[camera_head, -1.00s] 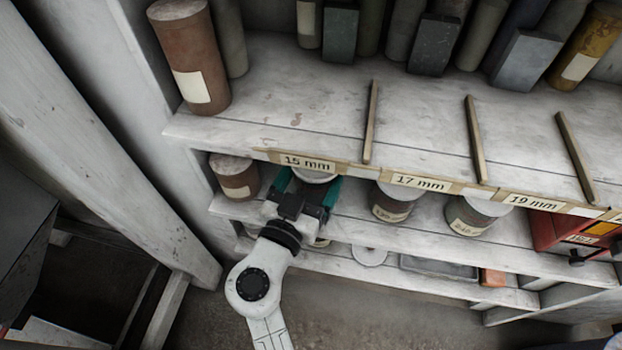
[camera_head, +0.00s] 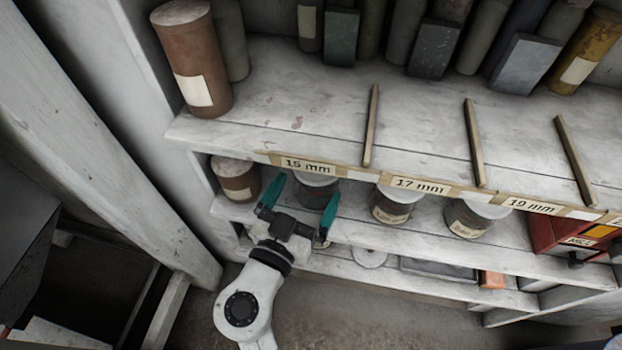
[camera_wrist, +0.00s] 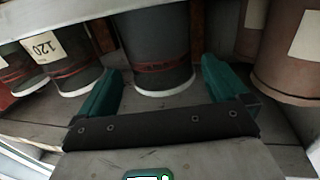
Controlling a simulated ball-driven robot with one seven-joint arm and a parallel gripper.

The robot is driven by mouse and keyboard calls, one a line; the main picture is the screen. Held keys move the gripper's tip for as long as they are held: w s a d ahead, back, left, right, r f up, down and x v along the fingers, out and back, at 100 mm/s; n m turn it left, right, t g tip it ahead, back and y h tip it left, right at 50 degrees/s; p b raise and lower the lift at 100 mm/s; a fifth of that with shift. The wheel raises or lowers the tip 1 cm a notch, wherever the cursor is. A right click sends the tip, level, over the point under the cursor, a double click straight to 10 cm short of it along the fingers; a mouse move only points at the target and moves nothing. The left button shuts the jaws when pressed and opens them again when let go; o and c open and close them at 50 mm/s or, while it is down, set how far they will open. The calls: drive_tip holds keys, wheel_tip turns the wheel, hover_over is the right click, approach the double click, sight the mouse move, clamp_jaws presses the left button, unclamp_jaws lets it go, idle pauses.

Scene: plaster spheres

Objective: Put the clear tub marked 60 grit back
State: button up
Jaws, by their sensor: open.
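A grey tub with a pale lid (camera_head: 318,188) stands upright on the shelf under the "15 mm" label, partly hidden by the upper shelf edge and a finger. In the wrist view this tub (camera_wrist: 155,48) has a dark red band and a pale base; no "60" marking is readable. My gripper (camera_head: 302,198) is open and empty, with its green fingers spread in front of the tub. In the wrist view the gripper (camera_wrist: 164,88) has one finger toward each side of the tub, with gaps.
A brown tub (camera_head: 236,182) stands left of my gripper. Tubs marked 120 (camera_head: 391,207) and apparently 240 (camera_head: 470,220) stand to the right, then a red box (camera_head: 560,236). The labelled upper shelf edge (camera_head: 350,172) overhangs the tubs.

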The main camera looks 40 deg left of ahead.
drive_tip(key=v, duration=0.8)
drive_tip(key=shift+s+d+p, duration=0.2)
drive_tip(key=shift+s+p, duration=0.15)
drive_tip(key=shift+p, duration=0.1)
drive_tip(key=shift+w, duration=0.1)
